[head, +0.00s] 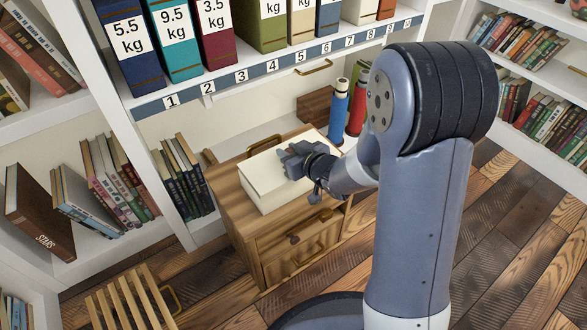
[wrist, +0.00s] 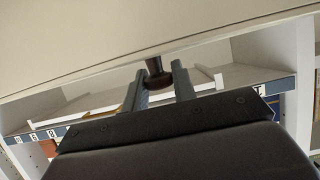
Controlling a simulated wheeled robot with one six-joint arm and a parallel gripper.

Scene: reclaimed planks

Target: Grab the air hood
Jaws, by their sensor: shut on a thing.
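A cream, box-shaped cover (head: 262,186), seemingly the air hood, sits on top of a small wooden cabinet (head: 233,200). My gripper (head: 291,157) is over its top, toward the far right part. In the wrist view, the cover's pale surface (wrist: 130,32) fills the top of the picture. A dark knob (wrist: 157,72) on it stands between the two fingers of my gripper (wrist: 160,86), which are shut on the knob. My gripper hides part of the cover's top in the head view, and anything under the cover is hidden.
A blue cylinder (head: 338,103) and a red cylinder (head: 358,104) stand just behind the cabinet's right end. A numbered shelf edge (head: 240,76) with labelled binders runs above and behind. A slatted wooden piece (head: 135,300) is at lower left. Plank floor is clear at right.

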